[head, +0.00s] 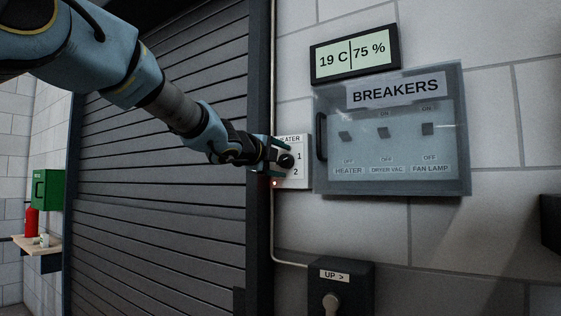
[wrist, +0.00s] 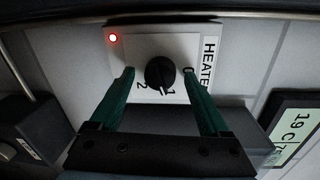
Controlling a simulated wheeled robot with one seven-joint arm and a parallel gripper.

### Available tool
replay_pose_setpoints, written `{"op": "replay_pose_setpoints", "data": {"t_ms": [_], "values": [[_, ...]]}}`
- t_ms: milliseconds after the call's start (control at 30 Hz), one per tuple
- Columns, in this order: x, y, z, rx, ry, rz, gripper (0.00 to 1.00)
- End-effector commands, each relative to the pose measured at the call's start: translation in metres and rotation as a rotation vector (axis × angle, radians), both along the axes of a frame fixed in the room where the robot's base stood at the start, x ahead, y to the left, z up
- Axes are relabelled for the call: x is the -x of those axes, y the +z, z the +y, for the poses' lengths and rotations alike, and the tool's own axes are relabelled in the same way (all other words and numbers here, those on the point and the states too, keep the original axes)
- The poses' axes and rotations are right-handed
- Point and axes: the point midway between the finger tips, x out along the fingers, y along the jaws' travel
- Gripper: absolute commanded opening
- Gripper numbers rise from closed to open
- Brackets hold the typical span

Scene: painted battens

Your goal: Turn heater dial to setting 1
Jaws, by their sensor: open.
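The heater panel (head: 298,178) is a white plate on the wall beside the dark shutter frame, with a black round dial (head: 286,161). In the wrist view the dial (wrist: 160,73) sits between the marks 0, 1 and 2. A short pale mark at its edge lies close to the 1; its exact setting is hard to tell. A red light (wrist: 113,38) glows at the panel's corner. My gripper (head: 281,155) is at the panel, its green fingers open on either side of the dial. In the wrist view, gaps show between dial and fingers (wrist: 158,76).
A breaker box (head: 391,185) with a clear cover and side handle is right of the panel, under a display (head: 355,54) reading 19 C, 75 %. A dark box (head: 341,285) marked UP with a knob is below. A pipe (head: 272,225) runs beside the panel.

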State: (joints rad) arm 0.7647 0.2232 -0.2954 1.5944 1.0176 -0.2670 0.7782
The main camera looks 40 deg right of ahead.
Motion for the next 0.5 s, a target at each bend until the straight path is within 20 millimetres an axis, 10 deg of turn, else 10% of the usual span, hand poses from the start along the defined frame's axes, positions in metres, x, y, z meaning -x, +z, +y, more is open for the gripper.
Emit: {"op": "replay_pose_setpoints", "data": {"t_ms": [500], "values": [[0.022, 0.006, 0.076, 0.001, 0.002, -0.002, 0.8]]}}
